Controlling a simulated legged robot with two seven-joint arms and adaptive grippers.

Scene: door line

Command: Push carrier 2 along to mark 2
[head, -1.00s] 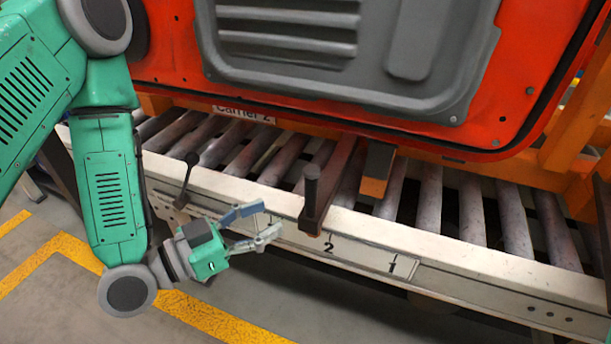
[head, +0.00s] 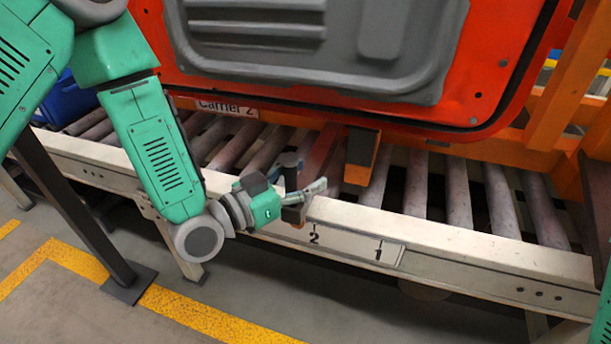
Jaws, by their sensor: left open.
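Carrier 2 is the orange frame with a label (head: 228,107), bearing a large red door with a grey panel (head: 310,40) above the roller line. An orange and black tab (head: 361,157) hangs from its lower edge over the rollers, to the right of mark 2 (head: 314,238) on the pale rail. My right gripper is out of view.
Mark 1 (head: 379,253) is on the rail to the right of mark 2. Orange posts (head: 562,85) stand at the right. A dark post (head: 80,215) stands on the floor at the left. The floor in front, with its yellow line (head: 215,318), is mostly clear.

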